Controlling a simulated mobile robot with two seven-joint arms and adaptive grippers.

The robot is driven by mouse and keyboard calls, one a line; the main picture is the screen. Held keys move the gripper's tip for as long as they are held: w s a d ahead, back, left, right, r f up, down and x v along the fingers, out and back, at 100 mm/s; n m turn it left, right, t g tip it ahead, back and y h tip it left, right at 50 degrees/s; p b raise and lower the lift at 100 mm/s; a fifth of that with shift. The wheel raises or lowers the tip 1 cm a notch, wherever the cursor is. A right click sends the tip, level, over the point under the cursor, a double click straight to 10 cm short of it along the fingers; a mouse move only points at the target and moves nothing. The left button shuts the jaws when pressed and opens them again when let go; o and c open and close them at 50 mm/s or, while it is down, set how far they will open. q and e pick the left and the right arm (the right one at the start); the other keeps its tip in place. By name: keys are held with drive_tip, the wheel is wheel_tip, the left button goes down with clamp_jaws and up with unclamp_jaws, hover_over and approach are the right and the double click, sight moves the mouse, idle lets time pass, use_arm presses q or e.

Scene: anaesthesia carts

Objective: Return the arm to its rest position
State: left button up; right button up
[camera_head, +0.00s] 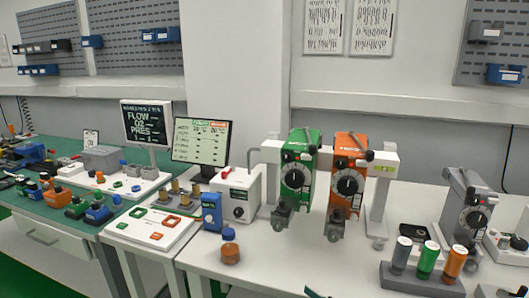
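Neither of my grippers shows clearly in the head view, and I see no arm coming in from the left or the right. A small dark sliver (315,293) shows at the bottom edge; I cannot tell what it is. A green vaporizer (296,172) and an orange vaporizer (346,184) hang side by side, upright, on a white rail frame (383,163) above the white table. A grey vaporizer (468,205) stands apart at the right.
An amber bottle with a blue cap (230,248) stands near the table's front edge. Two screens (147,124) (201,142) stand behind. The front middle of the white table is clear.

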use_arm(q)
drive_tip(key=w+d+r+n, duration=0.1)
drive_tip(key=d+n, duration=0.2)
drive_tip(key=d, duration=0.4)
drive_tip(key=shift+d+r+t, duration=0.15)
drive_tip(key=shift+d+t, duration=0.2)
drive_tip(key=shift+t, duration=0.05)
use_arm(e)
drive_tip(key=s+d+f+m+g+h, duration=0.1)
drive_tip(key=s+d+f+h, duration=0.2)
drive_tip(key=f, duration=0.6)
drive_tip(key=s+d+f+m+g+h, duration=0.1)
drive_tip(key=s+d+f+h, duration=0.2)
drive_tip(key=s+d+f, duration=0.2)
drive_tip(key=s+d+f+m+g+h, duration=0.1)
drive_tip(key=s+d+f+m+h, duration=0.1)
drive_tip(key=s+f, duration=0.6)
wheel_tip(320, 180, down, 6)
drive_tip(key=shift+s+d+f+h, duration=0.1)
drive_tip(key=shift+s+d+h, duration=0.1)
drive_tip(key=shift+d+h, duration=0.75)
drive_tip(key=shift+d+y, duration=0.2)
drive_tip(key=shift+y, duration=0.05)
